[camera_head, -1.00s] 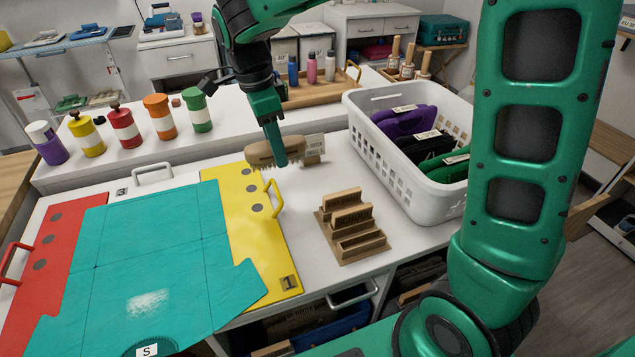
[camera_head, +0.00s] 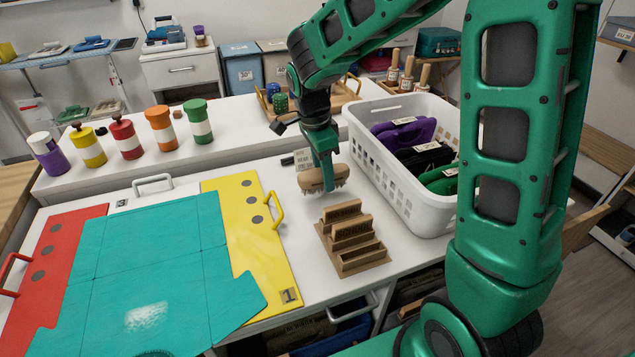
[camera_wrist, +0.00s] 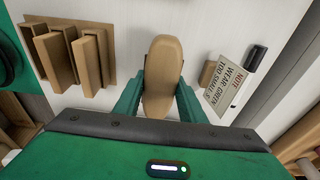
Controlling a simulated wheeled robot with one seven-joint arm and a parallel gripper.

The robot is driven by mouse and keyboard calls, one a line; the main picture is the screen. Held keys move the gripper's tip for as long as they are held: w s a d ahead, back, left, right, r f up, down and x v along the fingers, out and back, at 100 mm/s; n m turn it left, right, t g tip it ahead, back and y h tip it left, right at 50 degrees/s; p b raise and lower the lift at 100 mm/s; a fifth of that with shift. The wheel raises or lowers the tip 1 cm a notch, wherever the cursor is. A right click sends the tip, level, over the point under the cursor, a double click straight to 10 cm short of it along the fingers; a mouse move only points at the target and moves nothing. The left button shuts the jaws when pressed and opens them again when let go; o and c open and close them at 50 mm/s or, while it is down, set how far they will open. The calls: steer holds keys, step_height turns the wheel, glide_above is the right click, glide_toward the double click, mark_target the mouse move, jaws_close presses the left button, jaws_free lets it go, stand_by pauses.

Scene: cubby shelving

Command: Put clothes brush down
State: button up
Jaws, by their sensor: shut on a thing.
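The clothes brush (camera_head: 313,180) has a tan wooden body with bristles pointing down. My gripper (camera_head: 327,184) is shut on it and holds it above the white table, just behind the stepped wooden holder (camera_head: 352,242). In the wrist view the brush (camera_wrist: 163,70) lies lengthwise between the two green fingers (camera_wrist: 158,98). The holder (camera_wrist: 75,55) is to its left there, with several upright slats. Whether the bristles touch the table is hard to tell, but they look clear of it.
A white basket (camera_head: 425,205) with purple, black and green items stands right of the brush. A small note card (camera_wrist: 231,85) stands close by. The yellow board (camera_head: 245,235) and teal folding sheet (camera_head: 150,260) lie left. Coloured bottles line the raised shelf behind.

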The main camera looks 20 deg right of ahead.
mark_target(317, 173)
steer(key=shift+f, duration=1.25)
steer(key=shift+f, duration=0.1)
steer(key=o, duration=1.2)
steer(key=shift+c, duration=0.2)
steer(key=r, duration=0.4)
steer(key=a+r, duration=0.1)
steer(key=r, duration=0.3)
steer(key=a+r, duration=0.1)
steer(key=r, duration=0.3)
steer(key=shift+r, duration=0.1)
